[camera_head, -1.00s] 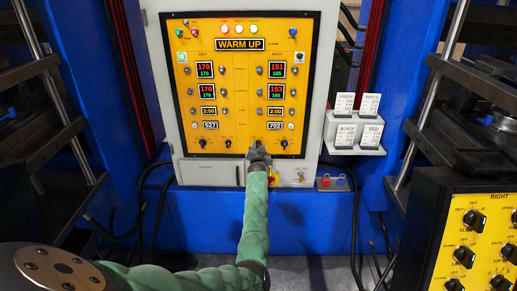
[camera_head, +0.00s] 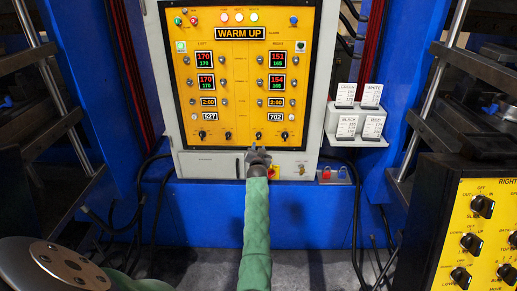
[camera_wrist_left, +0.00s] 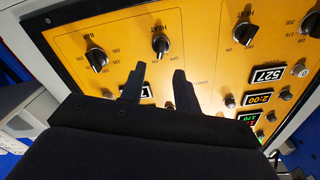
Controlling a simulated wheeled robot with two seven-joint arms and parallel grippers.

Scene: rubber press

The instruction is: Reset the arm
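The yellow control panel (camera_head: 240,100) with a WARM UP display (camera_head: 241,33) stands in a grey cabinet ahead. My left gripper (camera_head: 258,152) is in front of the panel's lower edge, just below the right-hand lower knobs. In the left wrist view its two dark fingers (camera_wrist_left: 159,82) are apart with nothing between them. They point toward the panel, near a black knob (camera_wrist_left: 160,44) marked HEAT, and appear clear of it. My left arm in its green sleeve (camera_head: 256,230) reaches up from the bottom of the head view. My right gripper is not in view.
A rack of white cards (camera_head: 359,125) is fixed to the cabinet's right side. A small box with a red button (camera_head: 326,173) sits low beside it. A second yellow panel with black knobs (camera_head: 471,242) stands at the lower right. Black cables (camera_head: 146,195) hang at the left.

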